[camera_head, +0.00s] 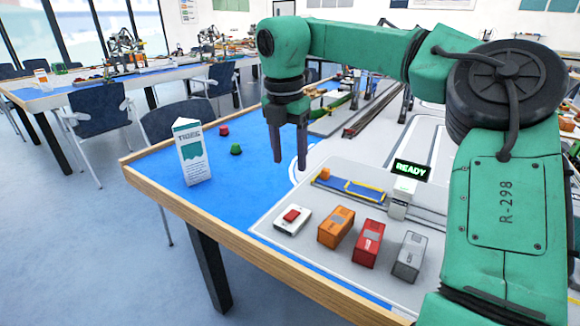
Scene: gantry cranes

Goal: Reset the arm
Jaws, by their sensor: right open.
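My right arm is green and comes in from the right of the head view, reaching left over the table. Its gripper (289,158) points down with two dark fingers apart. It is open and empty, above the blue table top near the edge of the grey board. My left gripper does not show.
The blue table (248,172) has a wooden rim. On its board stand a white switch with a red top (292,219), an orange container (336,226), a red container (368,243), a grey container (409,256) and a READY display (411,170). A white card (192,152) stands left.

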